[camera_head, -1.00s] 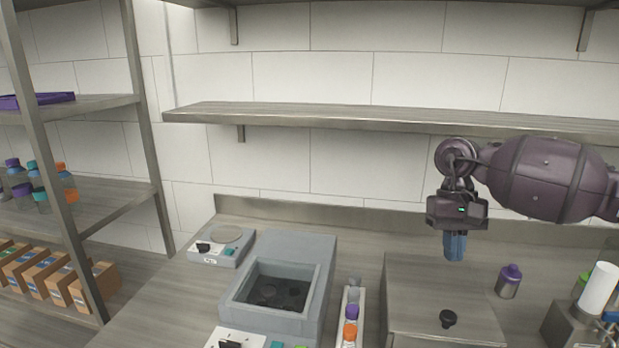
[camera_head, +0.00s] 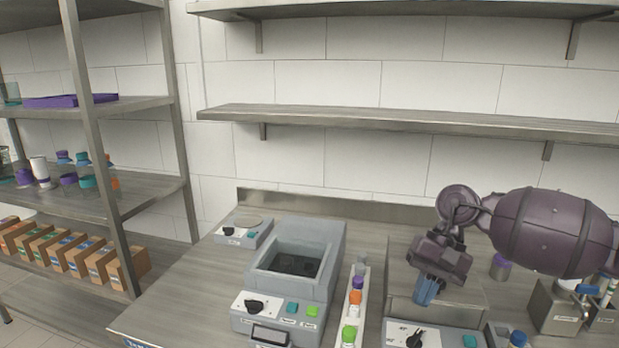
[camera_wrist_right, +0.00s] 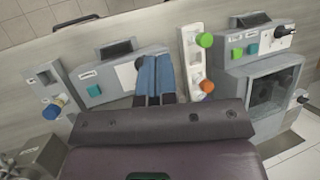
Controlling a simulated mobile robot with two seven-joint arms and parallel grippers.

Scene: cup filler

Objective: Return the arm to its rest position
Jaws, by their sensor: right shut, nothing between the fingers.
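My right arm comes in from the right in the head view. Its gripper (camera_head: 424,291) points down over the grey machine at the right, with its blue fingers together and nothing between them. In the right wrist view the blue fingers (camera_wrist_right: 155,78) lie side by side, seen over the counter's machines. My left gripper is not in view.
A grey machine with an open well (camera_head: 262,262) stands mid-counter. A narrow rack (camera_head: 352,318) with coloured caps stands right of it. A wall shelf (camera_head: 400,124) runs above. Shelving (camera_head: 150,192) with boxes stands left.

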